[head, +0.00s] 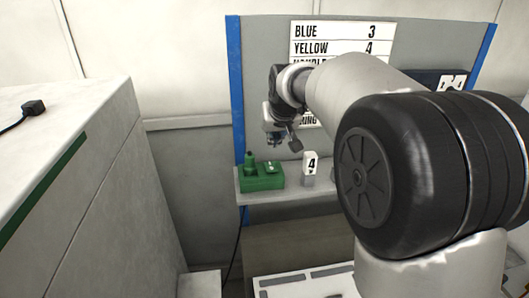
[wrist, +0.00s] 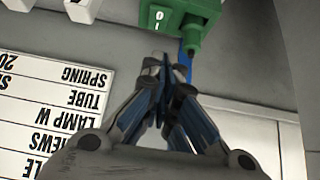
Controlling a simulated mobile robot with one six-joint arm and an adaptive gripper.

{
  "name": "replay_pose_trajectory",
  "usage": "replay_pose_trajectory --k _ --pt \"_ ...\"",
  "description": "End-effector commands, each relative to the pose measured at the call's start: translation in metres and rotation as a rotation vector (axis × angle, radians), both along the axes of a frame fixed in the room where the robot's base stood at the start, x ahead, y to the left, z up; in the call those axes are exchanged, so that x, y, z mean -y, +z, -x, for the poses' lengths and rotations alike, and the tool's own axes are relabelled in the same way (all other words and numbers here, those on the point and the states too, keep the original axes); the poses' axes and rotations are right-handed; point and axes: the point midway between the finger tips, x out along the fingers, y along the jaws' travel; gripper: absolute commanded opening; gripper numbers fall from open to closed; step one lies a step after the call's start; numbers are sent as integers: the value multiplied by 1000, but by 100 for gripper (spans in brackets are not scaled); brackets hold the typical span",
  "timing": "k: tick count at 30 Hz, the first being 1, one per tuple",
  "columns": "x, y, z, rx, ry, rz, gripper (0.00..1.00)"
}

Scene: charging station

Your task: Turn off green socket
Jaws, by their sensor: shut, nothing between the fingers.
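The green socket (head: 262,179) sits on the left end of a grey shelf, with a green upright plug-like part (head: 249,159) on its left side. In the wrist view the green socket (wrist: 207,12) is at the top edge, partly cut off. Its white switch, marked "0" and "1" (wrist: 158,17), faces the camera; which way it is set I cannot tell. My gripper (head: 277,142) is above the socket and slightly right of it, apart from it. In the wrist view its fingertips (wrist: 158,60) are together and empty, pointing toward the socket's switch side.
A white block marked "4" (head: 310,168) stands right of the socket. A label board (head: 340,40) hangs on the back panel behind my arm. A blue post (head: 236,90) edges the panel at left. A white counter (head: 70,120) with a black plug (head: 34,107) is at far left.

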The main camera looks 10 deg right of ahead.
Motion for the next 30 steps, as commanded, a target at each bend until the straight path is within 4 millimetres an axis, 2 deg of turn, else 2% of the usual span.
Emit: replay_pose_trajectory --k 7,11,25,30 --pt "0 -1 0 -1 0 0 0" --pt "0 -9 -5 -3 0 0 0" --pt "0 -85 -61 -4 0 0 0" --pt "0 -109 -55 -3 0 0 0"
